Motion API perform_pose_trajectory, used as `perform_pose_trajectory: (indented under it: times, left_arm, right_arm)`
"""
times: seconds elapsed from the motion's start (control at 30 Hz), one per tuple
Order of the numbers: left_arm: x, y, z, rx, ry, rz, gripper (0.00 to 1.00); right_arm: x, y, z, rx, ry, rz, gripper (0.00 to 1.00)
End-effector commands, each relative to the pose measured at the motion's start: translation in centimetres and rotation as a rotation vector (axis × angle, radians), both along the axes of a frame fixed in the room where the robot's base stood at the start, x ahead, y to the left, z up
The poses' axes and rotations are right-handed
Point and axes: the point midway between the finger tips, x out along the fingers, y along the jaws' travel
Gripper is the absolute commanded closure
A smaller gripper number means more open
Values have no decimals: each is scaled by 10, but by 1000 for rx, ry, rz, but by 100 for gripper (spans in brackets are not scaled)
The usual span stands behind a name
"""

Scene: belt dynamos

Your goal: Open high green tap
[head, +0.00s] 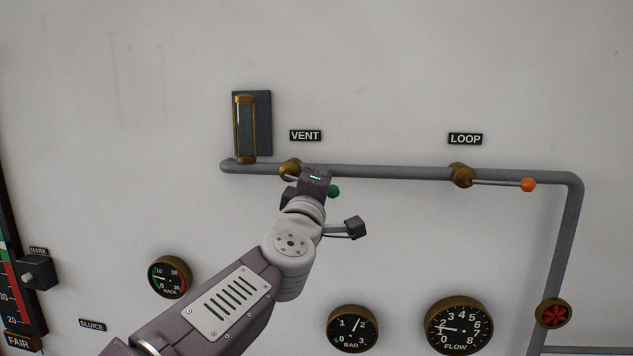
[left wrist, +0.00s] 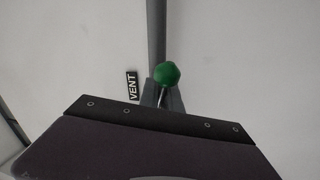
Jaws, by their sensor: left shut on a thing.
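The green tap is a lever with a green ball end (head: 334,191), on a brass body (head: 291,167) under the VENT label (head: 306,135) on the high pipe. Its lever points right, roughly along the pipe. In the left wrist view the green ball (left wrist: 166,74) stands out past the gripper's edge. My left gripper (head: 314,184) is at the lever, shut on it between the brass body and the ball. The gripper hides most of the lever. My right gripper is in neither view.
The grey pipe (head: 400,172) runs right to a second brass tap with an orange ball (head: 528,185) under the LOOP label (head: 465,139). A sight glass (head: 245,128) stands above the pipe's left end. Gauges (head: 352,328) and a red handwheel (head: 553,313) sit lower. The wall above is bare.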

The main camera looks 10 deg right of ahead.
Motion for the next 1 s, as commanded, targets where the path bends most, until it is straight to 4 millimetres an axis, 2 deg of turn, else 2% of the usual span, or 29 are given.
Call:
perform_pose_trajectory:
  times: [0.1, 0.4, 1.0]
  left_arm:
    - [0, -1, 8, -79, 25, -1, 100]
    - [0, -1, 16, -215, 70, -1, 100]
    - [0, 0, 20, -268, 84, 0, 100]
  right_arm:
    - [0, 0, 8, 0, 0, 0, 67]
    - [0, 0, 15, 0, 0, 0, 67]
    - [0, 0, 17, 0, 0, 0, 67]
